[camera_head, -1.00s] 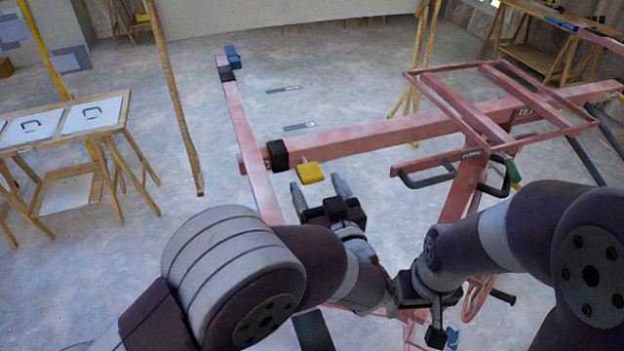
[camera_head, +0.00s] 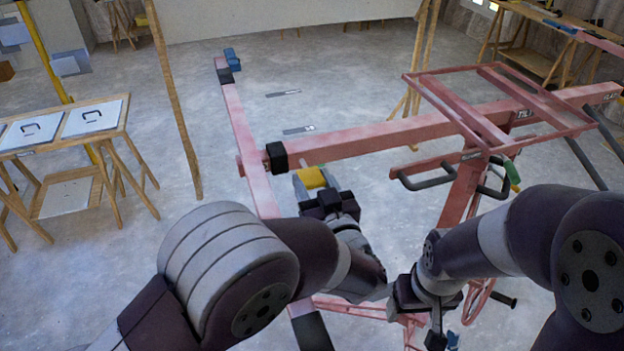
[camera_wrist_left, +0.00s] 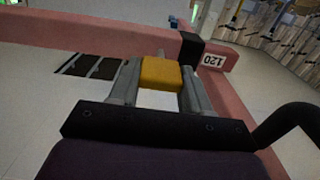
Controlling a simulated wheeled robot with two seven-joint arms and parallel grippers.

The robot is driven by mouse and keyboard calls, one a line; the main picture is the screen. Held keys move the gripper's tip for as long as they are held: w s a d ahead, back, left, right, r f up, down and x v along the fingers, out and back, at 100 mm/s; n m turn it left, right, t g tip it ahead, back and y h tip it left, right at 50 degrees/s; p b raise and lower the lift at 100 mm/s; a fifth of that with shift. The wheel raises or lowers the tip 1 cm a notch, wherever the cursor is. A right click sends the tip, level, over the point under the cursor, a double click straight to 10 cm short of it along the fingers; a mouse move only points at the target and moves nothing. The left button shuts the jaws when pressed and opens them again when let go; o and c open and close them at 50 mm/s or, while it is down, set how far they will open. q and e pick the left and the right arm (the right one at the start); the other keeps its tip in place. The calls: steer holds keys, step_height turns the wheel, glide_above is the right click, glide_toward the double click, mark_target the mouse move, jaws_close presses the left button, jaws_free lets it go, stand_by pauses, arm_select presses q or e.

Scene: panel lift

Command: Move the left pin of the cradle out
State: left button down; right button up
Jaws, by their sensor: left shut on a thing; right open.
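The left pin has a yellow block-shaped handle (camera_head: 312,178) below the cradle's pink cross beam (camera_head: 365,138), near the black collar (camera_head: 277,156). My left gripper (camera_head: 310,184) is shut on this yellow handle. In the left wrist view the handle (camera_wrist_left: 160,73) sits between the two grey fingers, and a short grey shaft shows beyond it toward the pink beam. Whether the pin is seated in the beam is hard to tell. My right gripper (camera_head: 437,335) is low at the bottom, right of centre, away from the pin, and its fingers are hard to make out.
A pink frame (camera_head: 500,108) with grey handles (camera_head: 430,180) stands to the right on the pink lift. A long pink arm (camera_head: 240,125) reaches back on the left. A trestle table (camera_head: 75,130) with panels stands far left, beside a wooden post (camera_head: 175,100). Open floor lies between.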

arm_select(q)
steer(key=shift+v, duration=1.3)
steer(key=shift+w, duration=0.1)
steer(key=c, duration=0.5)
jaws_free()
steer(key=shift+s+d, duration=0.25)
steer(key=shift+s, duration=0.35)
steer(key=p, duration=0.2)
glide_toward(316, 186)
steer(key=shift+v, duration=2.35)
steer(key=shift+a, duration=0.1)
